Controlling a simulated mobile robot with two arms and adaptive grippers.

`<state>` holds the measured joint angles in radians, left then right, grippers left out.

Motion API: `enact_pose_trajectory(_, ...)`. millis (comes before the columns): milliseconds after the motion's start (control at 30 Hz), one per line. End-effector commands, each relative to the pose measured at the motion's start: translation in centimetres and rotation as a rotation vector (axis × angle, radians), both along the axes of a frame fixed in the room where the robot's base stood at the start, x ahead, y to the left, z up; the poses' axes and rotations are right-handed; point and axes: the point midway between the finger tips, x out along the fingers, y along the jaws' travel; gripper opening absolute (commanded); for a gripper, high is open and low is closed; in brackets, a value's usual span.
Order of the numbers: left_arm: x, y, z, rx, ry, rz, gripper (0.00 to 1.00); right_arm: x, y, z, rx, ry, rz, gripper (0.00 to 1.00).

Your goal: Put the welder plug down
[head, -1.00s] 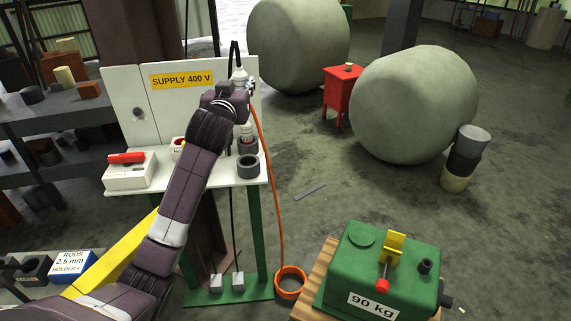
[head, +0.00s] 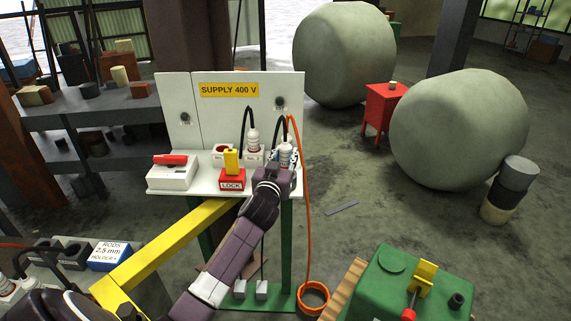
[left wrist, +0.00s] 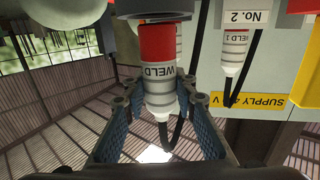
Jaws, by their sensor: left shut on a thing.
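The welder plug (head: 286,152) is white with grey bands, at the right end of the supply shelf. In the left wrist view it shows upside down with a red collar, a partly readable "WELD" label (left wrist: 160,72) and a black cable. My left gripper (head: 278,168) is shut around its body, one finger on each side. The plug's red end meets a dark grey ring (left wrist: 150,12), probably the holder cup; I cannot tell how deep it sits. My gripper hides the cup in the head view. My right gripper is out of view.
A second plug (head: 253,141) stands behind to the left, labelled "WELD 1" in the wrist view (left wrist: 235,48). The red and yellow lock (head: 232,180) and a red-handled switch box (head: 172,173) share the white shelf. An orange cable (head: 303,190) hangs at right.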

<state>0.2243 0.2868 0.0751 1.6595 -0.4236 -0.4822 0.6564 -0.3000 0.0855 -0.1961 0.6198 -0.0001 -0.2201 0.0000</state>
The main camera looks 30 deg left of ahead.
Motion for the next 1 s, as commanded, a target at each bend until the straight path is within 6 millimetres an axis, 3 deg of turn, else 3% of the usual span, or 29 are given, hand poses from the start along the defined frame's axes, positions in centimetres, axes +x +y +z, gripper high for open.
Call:
enact_pose_trajectory(100, 0.0, 0.0, -2.2, -0.002, 0.003, 0.002, 0.0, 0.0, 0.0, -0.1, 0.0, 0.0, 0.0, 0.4)
enact_pose_trajectory(200, 0.0, 0.0, -3.1, -0.001, 0.001, 0.001, 0.0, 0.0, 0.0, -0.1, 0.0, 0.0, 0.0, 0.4)
enact_pose_trajectory(633, 0.0, -0.1, -3.8, -0.002, 0.0, 0.0, 0.0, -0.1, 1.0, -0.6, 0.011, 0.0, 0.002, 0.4)
enact_pose_trajectory(667, 0.0, 0.0, -3.7, -0.002, 0.002, 0.0, 0.29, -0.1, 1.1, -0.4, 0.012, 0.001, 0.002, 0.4)
enact_pose_trajectory(700, 0.0, 0.0, -3.7, -0.002, 0.002, 0.0, 0.33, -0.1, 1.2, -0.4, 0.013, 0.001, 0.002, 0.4)
enact_pose_trajectory(800, 0.0, 0.0, -3.7, -0.002, 0.002, 0.0, 0.43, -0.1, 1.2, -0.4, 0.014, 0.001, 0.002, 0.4)
enact_pose_trajectory(1000, 0.0, 0.0, -3.7, -0.002, 0.002, 0.0, 0.43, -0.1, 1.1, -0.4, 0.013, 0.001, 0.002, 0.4)
